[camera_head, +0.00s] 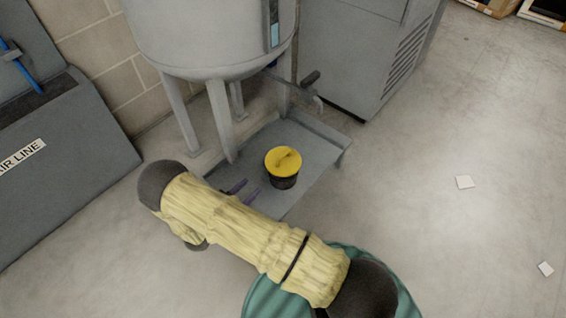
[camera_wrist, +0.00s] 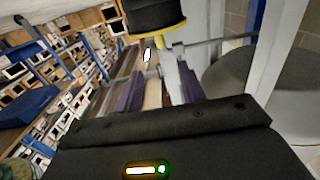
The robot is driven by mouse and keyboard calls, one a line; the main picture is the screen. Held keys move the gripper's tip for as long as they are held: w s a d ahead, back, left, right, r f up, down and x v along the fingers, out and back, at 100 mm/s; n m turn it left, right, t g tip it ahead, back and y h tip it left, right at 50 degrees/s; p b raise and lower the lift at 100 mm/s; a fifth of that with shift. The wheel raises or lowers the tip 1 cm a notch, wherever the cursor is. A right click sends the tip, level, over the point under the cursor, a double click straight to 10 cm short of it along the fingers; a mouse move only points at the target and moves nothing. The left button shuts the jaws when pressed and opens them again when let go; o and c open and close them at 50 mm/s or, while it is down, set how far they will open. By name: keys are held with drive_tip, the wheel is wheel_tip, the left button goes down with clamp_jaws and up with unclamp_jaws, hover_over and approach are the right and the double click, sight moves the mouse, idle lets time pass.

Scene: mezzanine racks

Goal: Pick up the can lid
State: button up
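A dark can (camera_head: 283,182) with a yellow lid (camera_head: 283,160) stands upright on a low grey tray under a tank. The lid sits on top of the can, with a raised part at its middle. In the wrist view the dark can (camera_wrist: 153,14) and the yellow rim of the lid (camera_wrist: 170,29) show upside down at the top edge. My gripper (camera_head: 245,189) is to the left of the can in the head view, with its two purple fingers apart. In the wrist view my gripper (camera_wrist: 158,76) is open, with no lid between its fingers.
The grey tray (camera_head: 308,177) has a raised edge. The tank (camera_head: 210,35) stands on legs behind it, with a tap (camera_head: 312,92) overhanging the tray. A grey cabinet (camera_head: 355,55) is at the back.

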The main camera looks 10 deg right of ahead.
sight(276, 163)
drive_tip(key=b+x, duration=0.5)
drive_tip(key=x, duration=0.6)
drive_tip(key=shift+f, duration=0.15)
drive_tip(key=shift+w+d, duration=0.4)
drive_tip(key=shift+d, duration=0.1)
drive_tip(key=shift+d, duration=0.1)
drive_tip(key=shift+w+d+b, duration=0.2)
drive_tip(key=shift+b, duration=0.25)
drive_tip(key=b+x, duration=0.1)
drive_tip(key=x, duration=0.1)
drive_tip(key=b+x, duration=0.2)
drive_tip(key=shift+w+d+r, duration=0.1)
drive_tip(key=shift+d+r, duration=0.1)
drive_tip(key=shift+r, duration=0.2)
clamp_jaws()
